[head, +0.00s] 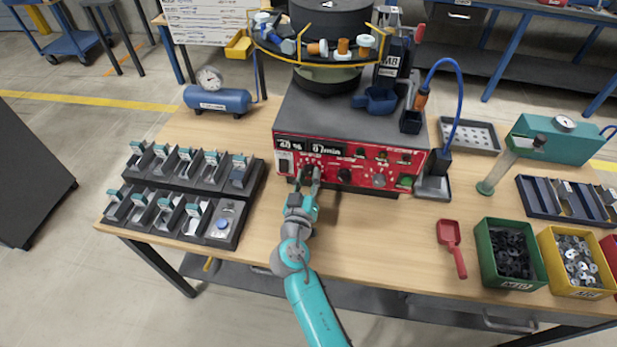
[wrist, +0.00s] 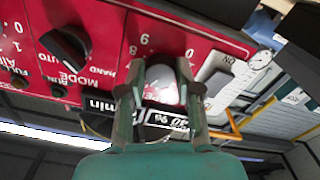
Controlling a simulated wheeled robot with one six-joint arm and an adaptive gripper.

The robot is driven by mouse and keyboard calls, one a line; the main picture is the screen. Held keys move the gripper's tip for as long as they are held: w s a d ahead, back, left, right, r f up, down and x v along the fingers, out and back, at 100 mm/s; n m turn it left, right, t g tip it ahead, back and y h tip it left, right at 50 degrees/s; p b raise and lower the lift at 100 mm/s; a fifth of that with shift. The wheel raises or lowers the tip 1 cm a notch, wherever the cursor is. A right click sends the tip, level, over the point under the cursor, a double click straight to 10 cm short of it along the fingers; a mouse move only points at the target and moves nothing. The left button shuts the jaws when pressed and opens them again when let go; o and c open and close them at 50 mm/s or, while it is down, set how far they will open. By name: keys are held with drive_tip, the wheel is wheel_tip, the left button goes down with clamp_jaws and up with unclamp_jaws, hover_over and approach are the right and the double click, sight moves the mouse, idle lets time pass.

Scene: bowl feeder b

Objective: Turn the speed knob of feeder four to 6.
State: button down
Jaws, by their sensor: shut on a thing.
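Feeder four, marked with a 4 on its bowl (head: 330,22), stands on the table with a red front panel (head: 345,155). My gripper (head: 309,172) is at the left part of this panel, below the displays. Scale numbers show upside down beside the knob. The knob's pointer cannot be made out. The left display (head: 290,143) seems to read 40 %.
Trays of parts (head: 187,192) lie left of my arm. A red scoop (head: 450,235) and a green bin (head: 487,262) stand at right.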

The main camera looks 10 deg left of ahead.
drive_tip(key=shift+f+m, duration=0.1)
drive_tip(key=shift+m, duration=1.8)
drive_tip(key=c, duration=0.8)
unclamp_jaws()
drive_tip(key=s, duration=1.2)
drive_tip(key=shift+a, duration=0.25)
